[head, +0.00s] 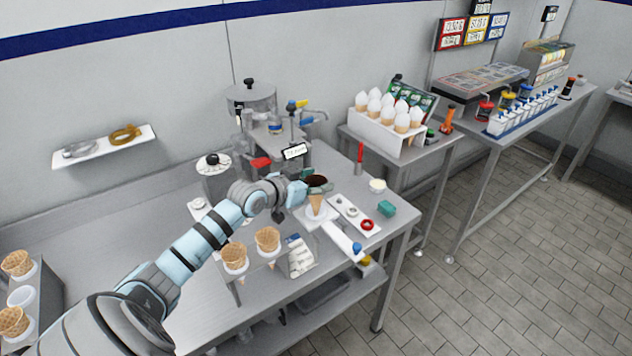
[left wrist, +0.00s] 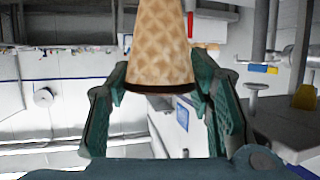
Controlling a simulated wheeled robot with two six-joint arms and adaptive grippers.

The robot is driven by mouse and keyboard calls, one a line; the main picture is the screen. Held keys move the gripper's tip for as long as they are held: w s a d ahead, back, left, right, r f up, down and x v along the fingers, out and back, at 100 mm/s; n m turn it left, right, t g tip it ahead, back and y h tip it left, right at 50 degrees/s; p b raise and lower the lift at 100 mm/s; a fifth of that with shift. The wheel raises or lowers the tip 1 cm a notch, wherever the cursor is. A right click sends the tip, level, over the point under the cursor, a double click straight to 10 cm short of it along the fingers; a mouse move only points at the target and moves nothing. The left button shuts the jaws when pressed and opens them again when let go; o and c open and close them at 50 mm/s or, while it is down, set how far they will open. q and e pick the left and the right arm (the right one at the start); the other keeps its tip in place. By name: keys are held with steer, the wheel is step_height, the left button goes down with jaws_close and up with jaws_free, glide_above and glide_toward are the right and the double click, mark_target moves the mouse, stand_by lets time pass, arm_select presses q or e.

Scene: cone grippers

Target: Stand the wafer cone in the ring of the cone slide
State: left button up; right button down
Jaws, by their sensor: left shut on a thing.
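The wafer cone (head: 315,203) is upright in the head view, with its wide, dark-lined mouth at the top. My left gripper (head: 302,192) is shut on it near the mouth, coming from the left. In the left wrist view the cone (left wrist: 160,50) is between the two teal fingers (left wrist: 162,98), its dark rim toward the palm. The white cone slide (head: 336,234) with a blue knob lies on the counter below. The cone's lower end overlaps the slide's ring end; I cannot tell whether it is inside the ring or above it. My right gripper is not in view.
Two other wafer cones (head: 267,240) stand in front, left of the slide. A steel machine (head: 252,115) stands behind.

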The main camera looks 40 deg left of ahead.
arm_select(q)
steer(key=shift+f+b, duration=1)
steer(key=shift+f, duration=0.45)
steer(key=shift+r, duration=0.1)
steer(key=shift+r+p, duration=2.65)
steer(key=shift+p, duration=0.05)
steer(key=shift+f, duration=0.15)
